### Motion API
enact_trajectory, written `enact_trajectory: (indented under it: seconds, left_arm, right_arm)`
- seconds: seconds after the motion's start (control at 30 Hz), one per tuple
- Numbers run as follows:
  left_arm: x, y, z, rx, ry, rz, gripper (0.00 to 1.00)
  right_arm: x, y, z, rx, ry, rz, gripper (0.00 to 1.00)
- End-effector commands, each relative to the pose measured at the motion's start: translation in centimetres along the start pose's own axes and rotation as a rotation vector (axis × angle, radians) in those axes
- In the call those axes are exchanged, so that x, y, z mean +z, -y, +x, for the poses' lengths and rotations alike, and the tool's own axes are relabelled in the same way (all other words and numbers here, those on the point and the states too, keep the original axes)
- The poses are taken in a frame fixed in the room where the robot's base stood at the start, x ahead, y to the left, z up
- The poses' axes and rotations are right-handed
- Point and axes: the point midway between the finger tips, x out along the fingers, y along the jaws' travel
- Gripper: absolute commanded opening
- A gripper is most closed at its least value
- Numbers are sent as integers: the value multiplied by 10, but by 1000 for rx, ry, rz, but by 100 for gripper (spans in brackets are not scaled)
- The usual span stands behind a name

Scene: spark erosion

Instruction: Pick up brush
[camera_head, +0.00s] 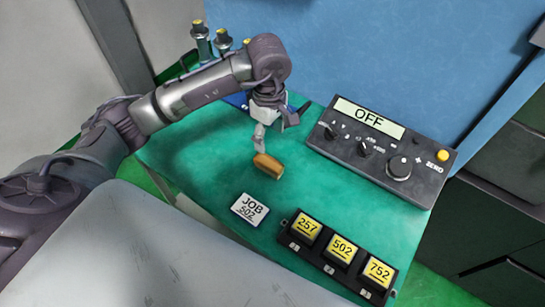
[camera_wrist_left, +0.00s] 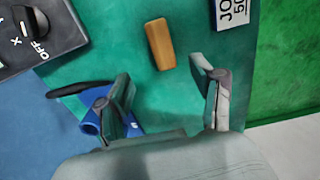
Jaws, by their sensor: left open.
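The brush appears as a small brown wooden block (camera_head: 268,165) lying on the green table top, and it also shows in the left wrist view (camera_wrist_left: 160,44). No bristles can be made out. My left gripper (camera_head: 272,128) is above the table, just behind the brush in the head view. In the left wrist view its two fingers (camera_wrist_left: 168,95) are spread apart with nothing between them. The brush lies beyond the fingertips, apart from them. My right gripper is not in view.
A control box (camera_head: 381,150) reading OFF stands at the table's right. A JOB 502 card (camera_head: 249,209) and a black holder with yellow labels 257, 502 (camera_head: 343,249) and 752 lie in front. A blue object with a black part (camera_wrist_left: 90,122) lies near one finger. Bare table surrounds the brush.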

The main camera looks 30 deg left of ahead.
Motion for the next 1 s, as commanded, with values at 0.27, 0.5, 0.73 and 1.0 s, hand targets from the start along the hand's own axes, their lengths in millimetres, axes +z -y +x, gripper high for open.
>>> enact_trajectory:
  seconds: [0.27, 0.5, 0.73, 1.0]
  left_arm:
    - [1, 1, 50, -3, 3, -1, 67]
    - [1, 1, 66, -3, 3, 0, 67]
    - [0, 1, 101, -3, 4, -1, 67]
    - [-1, 0, 113, 2, 2, 1, 67]
  right_arm:
    - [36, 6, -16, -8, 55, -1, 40]
    - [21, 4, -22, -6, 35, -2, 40]
    - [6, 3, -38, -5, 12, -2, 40]
    - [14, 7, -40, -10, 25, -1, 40]
